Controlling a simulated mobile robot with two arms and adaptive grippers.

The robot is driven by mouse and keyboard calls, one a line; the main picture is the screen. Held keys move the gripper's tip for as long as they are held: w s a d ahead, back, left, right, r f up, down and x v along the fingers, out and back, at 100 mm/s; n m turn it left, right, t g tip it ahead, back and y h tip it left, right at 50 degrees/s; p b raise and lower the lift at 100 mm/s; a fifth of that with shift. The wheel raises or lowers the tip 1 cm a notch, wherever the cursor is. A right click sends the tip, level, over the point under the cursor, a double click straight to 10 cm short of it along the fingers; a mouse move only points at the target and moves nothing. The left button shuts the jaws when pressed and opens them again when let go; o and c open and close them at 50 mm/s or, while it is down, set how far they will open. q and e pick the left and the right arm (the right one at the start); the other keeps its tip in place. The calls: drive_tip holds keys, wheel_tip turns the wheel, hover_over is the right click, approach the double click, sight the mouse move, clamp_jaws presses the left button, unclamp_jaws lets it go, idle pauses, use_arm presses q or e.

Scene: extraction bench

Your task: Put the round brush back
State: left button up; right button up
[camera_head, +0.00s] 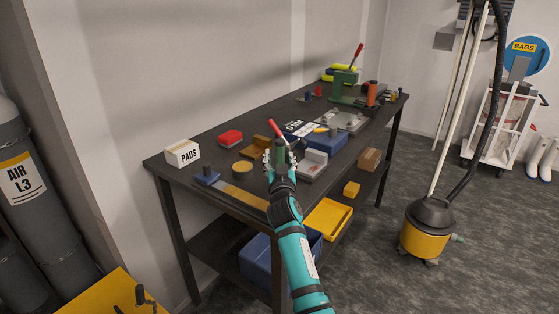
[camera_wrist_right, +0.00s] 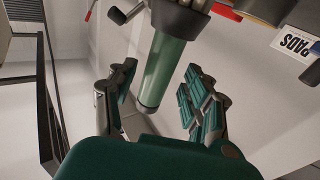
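My right gripper (camera_head: 280,157) is over the near edge of the dark workbench. In the right wrist view its two fingers (camera_wrist_right: 165,98) are spread on either side of a green cylindrical handle (camera_wrist_right: 165,68). A gap shows between the handle and the right-hand finger; contact on the other side is unclear. The handle widens into a dark collar (camera_wrist_right: 180,16) away from the palm. It may be the round brush, but no bristles show. In the head view the green handle (camera_head: 281,147) is partly hidden by the fingers. My left gripper is not in view.
A yellow vacuum (camera_head: 424,240) stands to the right. Open floor lies between.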

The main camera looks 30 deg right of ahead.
drive_tip(key=shift+w+d+f, duration=0.1)
drive_tip(key=shift+f, duration=0.1)
drive_tip(key=shift+s+a, duration=0.3)
drive_tip(key=shift+s, duration=0.15)
drive_tip(key=b+v, duration=0.1)
drive_tip(key=v, duration=0.8)
drive_tip(key=shift+s+a, duration=0.1)
drive_tip(key=shift+s, duration=0.15)
drive_tip(key=shift+b+v, duration=0.35)
drive_tip(key=shift+v, duration=0.4)
